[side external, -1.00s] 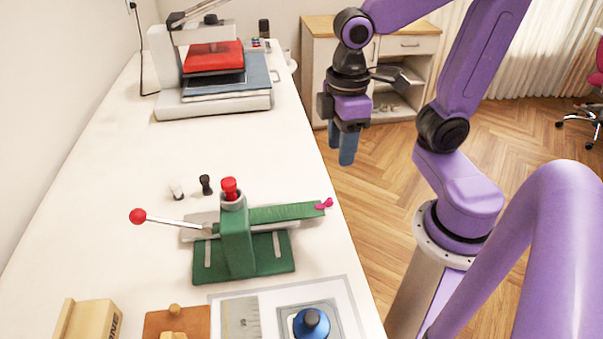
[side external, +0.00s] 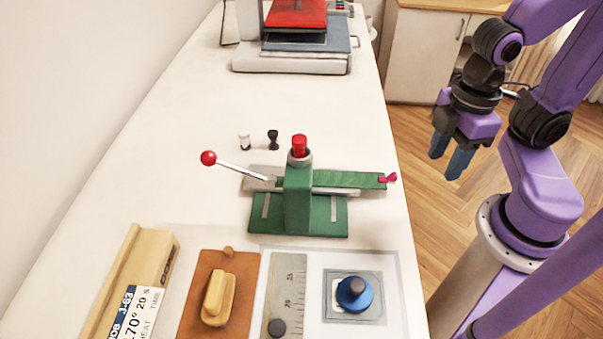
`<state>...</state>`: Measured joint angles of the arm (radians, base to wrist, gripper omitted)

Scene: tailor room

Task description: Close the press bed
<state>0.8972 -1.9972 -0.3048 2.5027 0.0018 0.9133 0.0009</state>
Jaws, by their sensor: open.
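The heat press stands at the far end of the table, cut off by the top edge of the view. Its red upper plate (side external: 296,13) is above a blue-grey bed (side external: 335,33) on a pale base (side external: 290,62). The bed sticks out to the right of the red plate, with a small handle at its right end. My gripper (side external: 447,162) is open and empty, fingers pointing down. It is beyond the table's right edge, above the floor, well apart from the press.
A green hand press (side external: 298,200) with a red-knobbed lever (side external: 208,158) stands mid-table. Two small stamps (side external: 272,139) are behind it. A wooden block (side external: 135,275), brown board (side external: 215,310) and blue knob (side external: 354,293) are in front. A cabinet (side external: 425,55) stands behind.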

